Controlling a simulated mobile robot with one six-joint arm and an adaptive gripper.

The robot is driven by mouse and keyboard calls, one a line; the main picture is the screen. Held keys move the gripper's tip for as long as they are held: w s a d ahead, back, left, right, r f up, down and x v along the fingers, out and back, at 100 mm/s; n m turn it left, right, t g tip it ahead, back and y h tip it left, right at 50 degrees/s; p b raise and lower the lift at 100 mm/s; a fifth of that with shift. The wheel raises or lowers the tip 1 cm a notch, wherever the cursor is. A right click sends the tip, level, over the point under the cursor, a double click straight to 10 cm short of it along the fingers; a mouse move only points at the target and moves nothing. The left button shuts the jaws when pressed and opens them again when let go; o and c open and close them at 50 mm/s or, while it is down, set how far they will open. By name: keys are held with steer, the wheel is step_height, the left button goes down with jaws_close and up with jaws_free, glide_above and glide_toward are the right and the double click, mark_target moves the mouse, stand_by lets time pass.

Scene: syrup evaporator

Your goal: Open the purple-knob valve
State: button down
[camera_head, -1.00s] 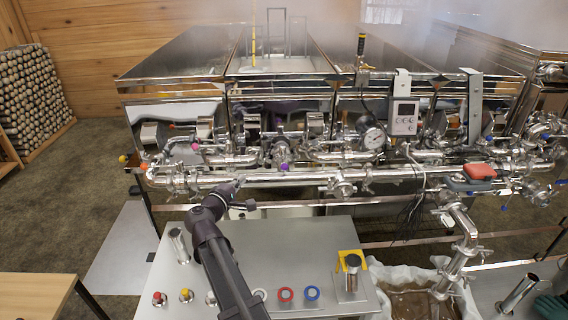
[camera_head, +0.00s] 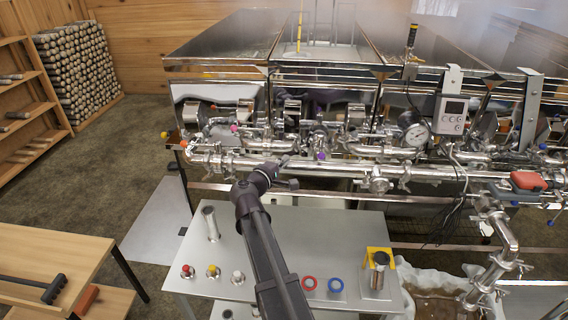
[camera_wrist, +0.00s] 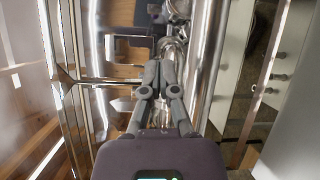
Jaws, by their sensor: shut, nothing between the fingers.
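A small purple knob (camera_head: 321,155) sits on the valve at the front of the steel evaporator, among the pipes near the middle of the head view. My gripper (camera_head: 284,160) is just left of it in the picture, by the long horizontal pipe. Whether it touches the pipe or valve cannot be told. In the wrist view the fingers (camera_wrist: 160,82) are together and empty, in front of shiny pipes. The valve's handle position is too small to tell.
Other coloured knobs, including an orange one (camera_head: 164,135), line the pipes. A grey box (camera_head: 452,115), a round gauge (camera_head: 416,135) and a red-handled part (camera_head: 528,181) are to the right. A steel table (camera_head: 330,225) stands below my arm, and a wooden table (camera_head: 75,252) at left.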

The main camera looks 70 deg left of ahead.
mark_target(321, 147)
steer(key=x, duration=0.8)
steer(key=d, duration=0.3)
steer(key=shift+w+d+r, duration=0.2)
steer(key=shift+d+r, duration=0.05)
steer(key=shift+r, duration=0.1)
steer(key=shift+w+d, duration=0.15)
steer(key=shift+d, duration=0.15)
steer(key=shift+w+d, duration=0.9)
steer(key=shift+d, duration=0.05)
